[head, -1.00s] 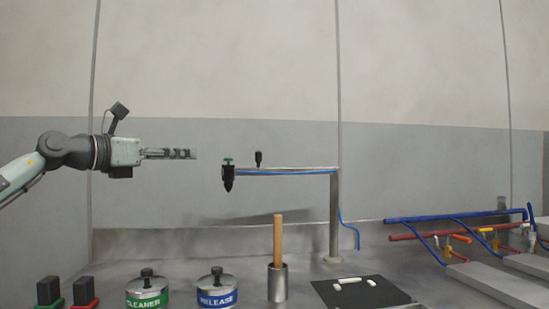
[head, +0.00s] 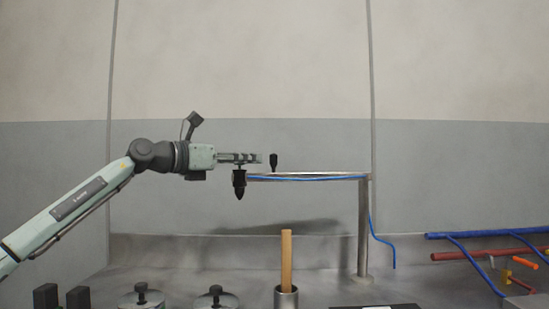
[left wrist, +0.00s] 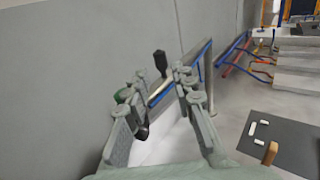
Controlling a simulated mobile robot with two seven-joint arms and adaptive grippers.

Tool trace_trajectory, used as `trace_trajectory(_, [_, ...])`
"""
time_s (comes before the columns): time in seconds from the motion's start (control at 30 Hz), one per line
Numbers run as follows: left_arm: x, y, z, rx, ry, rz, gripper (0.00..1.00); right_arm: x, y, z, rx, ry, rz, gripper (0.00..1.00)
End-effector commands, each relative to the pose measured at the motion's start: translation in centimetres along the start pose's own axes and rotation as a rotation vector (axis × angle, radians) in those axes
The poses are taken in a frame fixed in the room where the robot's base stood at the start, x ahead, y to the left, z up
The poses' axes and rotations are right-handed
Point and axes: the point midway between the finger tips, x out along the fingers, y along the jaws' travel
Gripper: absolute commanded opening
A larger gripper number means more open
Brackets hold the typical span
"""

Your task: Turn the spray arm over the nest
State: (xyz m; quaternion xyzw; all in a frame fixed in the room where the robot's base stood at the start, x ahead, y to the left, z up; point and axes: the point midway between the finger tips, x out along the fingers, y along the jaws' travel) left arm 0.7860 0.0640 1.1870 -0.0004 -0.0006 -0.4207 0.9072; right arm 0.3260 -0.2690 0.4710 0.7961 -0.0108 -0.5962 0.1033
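The spray arm (head: 310,176) is a thin horizontal metal bar with a blue hose, carried by an upright post (head: 363,230). A black nozzle (head: 239,186) hangs from its left end, and a black knob (head: 273,162) stands up on the bar. My left gripper (head: 262,158) reaches in from the left, just above the nozzle end, with its tips just left of the knob. In the left wrist view, my left gripper (left wrist: 158,84) is open, and the knob (left wrist: 160,63) and bar show between and beyond its fingers. I cannot identify the nest. My right gripper is not in view.
A wooden handle (head: 286,260) stands in a metal cup, with two lidded pots (head: 216,299) to its left. Blue and red pipes (head: 480,237) lie at the right. A dark mat (left wrist: 280,140) holds white pieces. The wall is behind.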

Motion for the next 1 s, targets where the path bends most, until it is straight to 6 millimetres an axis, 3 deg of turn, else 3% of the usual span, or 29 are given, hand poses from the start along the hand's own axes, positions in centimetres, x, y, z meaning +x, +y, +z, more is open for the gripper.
trace_trajectory(0.2, [4.7,-0.2,0.2,-0.003,0.001,-0.003,0.25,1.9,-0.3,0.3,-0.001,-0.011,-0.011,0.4])
trace_trajectory(0.4, [7.3,0.0,0.1,-0.003,0.0,-0.001,0.25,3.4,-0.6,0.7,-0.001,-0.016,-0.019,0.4])
trace_trajectory(0.83, [8.3,-0.1,0.0,0.0,0.0,0.0,0.25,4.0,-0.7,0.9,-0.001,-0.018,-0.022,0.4])
trace_trajectory(1.0, [8.2,0.0,0.0,0.0,0.0,0.0,0.04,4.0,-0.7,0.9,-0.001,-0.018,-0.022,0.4])
